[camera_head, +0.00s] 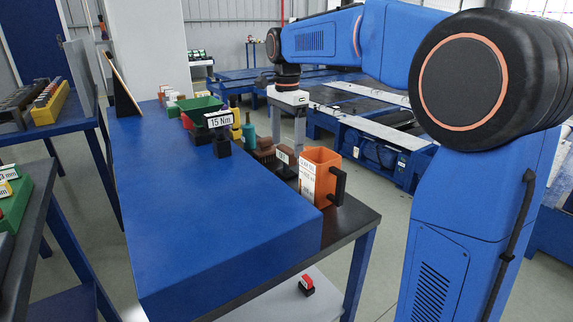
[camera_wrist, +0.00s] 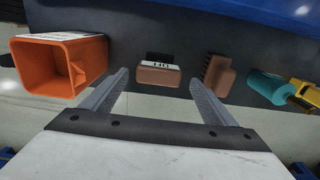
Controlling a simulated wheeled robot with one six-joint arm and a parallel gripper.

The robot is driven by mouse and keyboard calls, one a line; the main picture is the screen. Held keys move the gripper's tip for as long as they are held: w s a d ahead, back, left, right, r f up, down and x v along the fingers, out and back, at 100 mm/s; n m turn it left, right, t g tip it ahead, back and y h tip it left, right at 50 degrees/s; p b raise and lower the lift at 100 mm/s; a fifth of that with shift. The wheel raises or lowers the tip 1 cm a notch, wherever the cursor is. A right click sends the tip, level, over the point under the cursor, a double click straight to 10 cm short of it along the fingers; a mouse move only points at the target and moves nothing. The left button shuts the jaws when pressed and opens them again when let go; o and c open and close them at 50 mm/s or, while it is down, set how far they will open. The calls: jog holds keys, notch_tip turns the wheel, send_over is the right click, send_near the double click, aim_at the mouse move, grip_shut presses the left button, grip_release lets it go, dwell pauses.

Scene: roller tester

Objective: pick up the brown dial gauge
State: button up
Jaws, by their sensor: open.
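A brown block with a white label, which I take for the dial gauge (camera_wrist: 158,76), lies on the dark tabletop in the wrist view. In the head view it shows as a small brown piece with a white label (camera_head: 284,157), below my gripper (camera_head: 287,128). In the wrist view my gripper (camera_wrist: 158,80) is open and empty, with one finger to each side of the block in the picture. The block appears beyond the fingertips; I cannot tell the exact gap.
An orange jug (camera_wrist: 62,66) stands left of the block, a brown brush-like piece (camera_wrist: 217,74) close on its right, then a teal bottle (camera_wrist: 268,86). A raised blue surface (camera_head: 200,190) borders the dark shelf (camera_head: 352,213). A black stand labelled 15 Nm (camera_head: 221,138) is nearby.

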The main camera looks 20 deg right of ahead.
aim_at(286, 148)
jog(key=shift+s+a+f, duration=0.1)
jog(key=shift+s+f, duration=0.05)
jog(key=shift+f, duration=1.65)
jog(key=shift+c, duration=0.6)
jog(key=c, duration=1.3)
jog(key=shift+o, duration=0.2)
jog(key=shift+r, duration=5)
